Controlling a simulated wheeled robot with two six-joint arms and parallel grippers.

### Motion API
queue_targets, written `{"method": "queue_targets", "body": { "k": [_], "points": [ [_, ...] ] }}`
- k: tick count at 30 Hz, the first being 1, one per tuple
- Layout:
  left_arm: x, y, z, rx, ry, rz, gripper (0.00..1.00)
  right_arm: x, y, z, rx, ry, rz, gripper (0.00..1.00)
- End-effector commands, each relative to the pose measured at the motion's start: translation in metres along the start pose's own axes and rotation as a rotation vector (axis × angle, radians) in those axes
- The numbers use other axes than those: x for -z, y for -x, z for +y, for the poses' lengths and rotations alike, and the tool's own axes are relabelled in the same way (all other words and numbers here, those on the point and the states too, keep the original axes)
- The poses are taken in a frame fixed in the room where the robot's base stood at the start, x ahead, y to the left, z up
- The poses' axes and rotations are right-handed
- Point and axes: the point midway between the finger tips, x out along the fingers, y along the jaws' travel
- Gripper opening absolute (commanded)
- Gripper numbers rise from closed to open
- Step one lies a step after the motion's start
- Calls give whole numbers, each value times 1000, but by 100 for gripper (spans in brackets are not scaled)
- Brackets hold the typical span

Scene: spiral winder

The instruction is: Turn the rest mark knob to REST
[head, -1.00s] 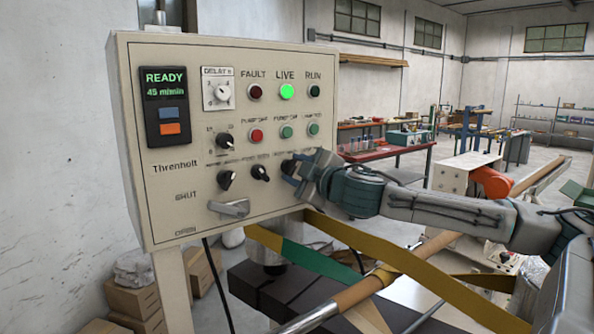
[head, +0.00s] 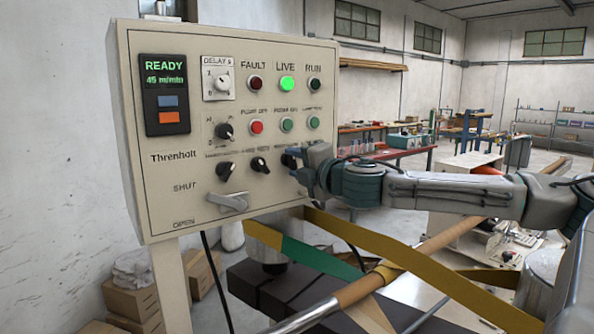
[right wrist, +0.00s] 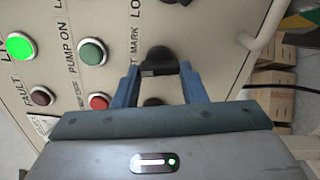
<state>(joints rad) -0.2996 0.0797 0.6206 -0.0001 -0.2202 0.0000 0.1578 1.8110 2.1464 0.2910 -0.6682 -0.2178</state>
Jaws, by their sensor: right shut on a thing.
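The control panel (head: 165,210) fills the left half of the head view. The rest mark knob (right wrist: 160,60) is black and sits between the fingertips in the right wrist view, beside a partly hidden label ending in "T MARK". My right gripper (right wrist: 160,72) is shut on this knob at the panel's lower right. In the head view my right gripper (head: 298,163) hides most of the knob (head: 288,160) and its lettering, so I cannot tell which mark it points to. My left gripper is not in view.
Other black knobs (head: 260,165) lie just left of the gripper. A grey lever (head: 230,203) is below them. Lit green LIVE lamp (head: 287,84) and several buttons are above. A yellow-green band (head: 390,263) and a roller bar (head: 355,292) run below my right arm.

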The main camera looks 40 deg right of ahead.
Motion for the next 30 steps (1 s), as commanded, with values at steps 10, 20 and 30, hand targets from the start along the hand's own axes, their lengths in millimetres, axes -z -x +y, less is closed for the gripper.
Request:
{"method": "queue_targets", "body": {
  "k": [10,20,30],
  "points": [
    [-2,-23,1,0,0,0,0,1,0,-4,0,267,2,15],
    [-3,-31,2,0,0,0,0,1,0,-3,1,391,3,15],
    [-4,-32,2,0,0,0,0,0,0,-3,1,415,3,15]
  ]
}}
